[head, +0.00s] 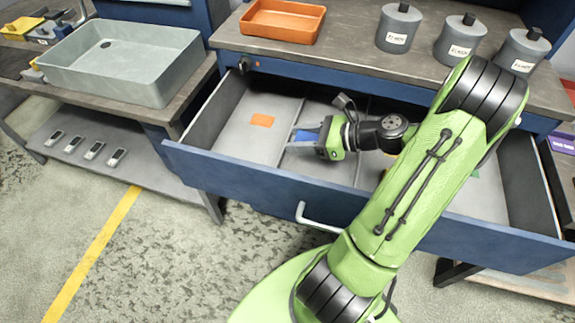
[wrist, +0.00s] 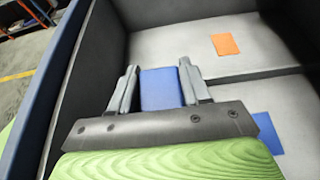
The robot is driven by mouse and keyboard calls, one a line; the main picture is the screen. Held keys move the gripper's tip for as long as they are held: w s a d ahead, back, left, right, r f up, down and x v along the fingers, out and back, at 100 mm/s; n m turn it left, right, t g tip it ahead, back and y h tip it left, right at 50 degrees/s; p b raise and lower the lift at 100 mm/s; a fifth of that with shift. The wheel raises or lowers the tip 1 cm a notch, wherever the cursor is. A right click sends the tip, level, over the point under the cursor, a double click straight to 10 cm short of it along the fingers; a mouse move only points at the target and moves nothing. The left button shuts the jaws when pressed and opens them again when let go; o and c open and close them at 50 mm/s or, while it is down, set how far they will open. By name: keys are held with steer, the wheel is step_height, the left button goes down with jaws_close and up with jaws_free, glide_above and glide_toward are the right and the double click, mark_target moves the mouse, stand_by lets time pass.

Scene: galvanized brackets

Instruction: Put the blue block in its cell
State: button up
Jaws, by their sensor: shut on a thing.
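The blue block (wrist: 160,88) is between the two grey fingers of my gripper (wrist: 158,78) in the wrist view, and the gripper is shut on it. In the head view my gripper (head: 304,141) reaches into the open drawer, pointing left. Blue shows by its fingers there, but I cannot tell block from floor patch. The drawer (head: 262,194) has thin dividers. One cell has an orange patch (wrist: 226,44) on its floor. The cell beside it has a blue patch (wrist: 267,132), partly hidden by my gripper. The block's height above the floor is unclear.
An orange tray (head: 282,20) and several grey lidded canisters (head: 398,28) stand on the bench above the drawer. A grey bin (head: 122,60) stands on the left bench. The drawer's front and side walls stand close around my gripper.

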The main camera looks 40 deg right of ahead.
steer(key=shift+w+a+f, duration=0.1)
steer(key=shift+w+f, duration=0.05)
steer(key=shift+f, duration=0.05)
step_height(320, 180, down, 10)
steer(key=b, duration=0.5)
steer(key=shift+r, duration=0.2)
steer(key=shift+s, duration=0.2)
steer(key=o, duration=1.1)
steer(key=shift+o, duration=0.2)
